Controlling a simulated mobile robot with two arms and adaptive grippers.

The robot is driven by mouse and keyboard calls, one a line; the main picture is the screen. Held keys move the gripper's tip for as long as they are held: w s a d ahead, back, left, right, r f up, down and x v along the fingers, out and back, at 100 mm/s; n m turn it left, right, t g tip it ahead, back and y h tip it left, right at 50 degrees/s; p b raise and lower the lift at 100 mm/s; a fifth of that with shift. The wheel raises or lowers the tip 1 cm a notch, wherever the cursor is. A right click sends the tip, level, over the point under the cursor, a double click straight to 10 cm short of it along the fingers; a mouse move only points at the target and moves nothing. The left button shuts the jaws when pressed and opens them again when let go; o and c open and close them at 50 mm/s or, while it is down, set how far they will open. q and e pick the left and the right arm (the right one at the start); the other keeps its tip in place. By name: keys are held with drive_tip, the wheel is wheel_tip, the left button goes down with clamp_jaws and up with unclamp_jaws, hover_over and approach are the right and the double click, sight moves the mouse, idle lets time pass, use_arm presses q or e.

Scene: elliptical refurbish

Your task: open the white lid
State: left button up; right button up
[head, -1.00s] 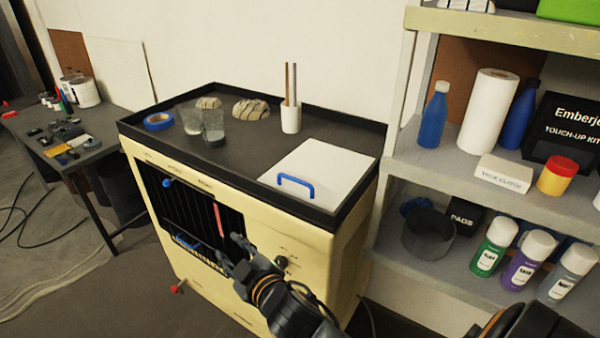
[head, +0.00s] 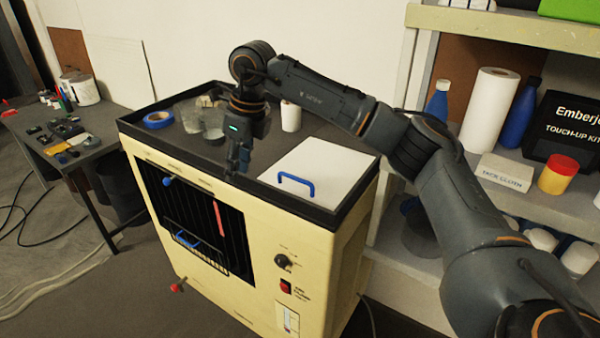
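The white lid (head: 325,168) is a flat square panel lying on the right part of the cream cabinet's dark top. Its blue handle (head: 296,182) stands up near the front edge of the lid. My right gripper (head: 235,174) points down over the front rim of the cabinet top, to the left of the handle and apart from it. Its fingers show side-on and dark, so I cannot tell whether they are open or shut. My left gripper is not in view.
The cream cabinet (head: 245,262) has a raised dark rim. Blue tape (head: 158,119), clear cups (head: 190,117) and a white holder (head: 291,117) stand on top. My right arm crosses before the shelf (head: 440,153) at right. A side table (head: 97,144) is at left.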

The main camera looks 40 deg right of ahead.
drive_tip(key=s+d+r+m+h, duration=0.2)
drive_tip(key=d+r+h, duration=0.3)
drive_tip(key=d, duration=0.7)
drive_tip(key=g+y+p, duration=0.1)
drive_tip(key=p, duration=0.1)
approach(301, 179)
drive_tip(key=shift+m, duration=0.3)
drive_tip(key=f, duration=0.2)
drive_tip(key=d+f, duration=0.1)
drive_tip(key=f, duration=0.4)
drive_tip(key=shift+w+d+f, duration=0.2)
drive_tip(key=shift+w+f, duration=0.05)
drive_tip(key=shift+f, duration=0.1)
drive_tip(key=shift+c, duration=0.2)
clamp_jaws()
